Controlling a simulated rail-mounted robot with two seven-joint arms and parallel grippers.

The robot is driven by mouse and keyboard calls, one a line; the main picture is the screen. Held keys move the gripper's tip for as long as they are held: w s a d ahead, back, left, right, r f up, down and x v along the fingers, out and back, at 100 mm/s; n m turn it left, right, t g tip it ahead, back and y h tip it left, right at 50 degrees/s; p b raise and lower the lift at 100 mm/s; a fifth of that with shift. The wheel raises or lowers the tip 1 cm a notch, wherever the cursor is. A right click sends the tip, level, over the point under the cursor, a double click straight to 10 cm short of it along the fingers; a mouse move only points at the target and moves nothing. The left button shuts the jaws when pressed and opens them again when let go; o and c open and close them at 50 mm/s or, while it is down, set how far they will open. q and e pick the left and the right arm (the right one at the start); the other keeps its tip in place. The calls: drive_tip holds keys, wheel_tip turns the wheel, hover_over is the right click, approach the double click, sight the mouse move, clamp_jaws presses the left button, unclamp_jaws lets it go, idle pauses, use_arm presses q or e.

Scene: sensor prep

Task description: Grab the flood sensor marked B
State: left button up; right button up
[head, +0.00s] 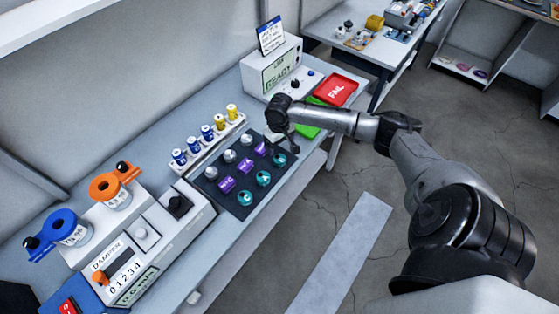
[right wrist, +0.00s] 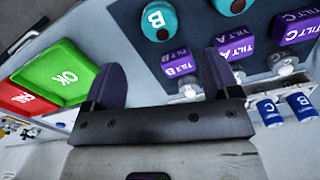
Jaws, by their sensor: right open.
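The teal round sensor marked B (head: 278,160) stands at the mat's end nearest the green tray. In the right wrist view it (right wrist: 157,18) is near the top, beyond my fingertips and apart from them. Its letter is clear there; no word "flood" is readable. My right gripper (right wrist: 164,65) is open and empty. In the head view the right gripper (head: 288,138) hangs above the mat's far end, close to the B sensors. The purple TILT B block (right wrist: 178,62) shows between its fingers, beyond them. My left gripper is not in view.
The dark mat (head: 211,187) also holds another teal sensor marked A (head: 263,178), purple tilt blocks and silver knobs. A rack of blue and yellow cylinders (head: 194,145) stands behind. The green OK tray (right wrist: 58,75) and red FAIL tray (head: 336,91) lie beyond the mat.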

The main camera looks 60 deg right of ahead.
sight(280, 159)
drive_tip(key=shift+s+f+b, duration=0.1)
drive_tip(key=shift+f+b, duration=0.25)
drive_tip(key=shift+f, duration=4.6)
drive_tip(key=shift+c, duration=0.2)
drive_tip(key=c, duration=1)
drive_tip(key=shift+r, duration=0.1)
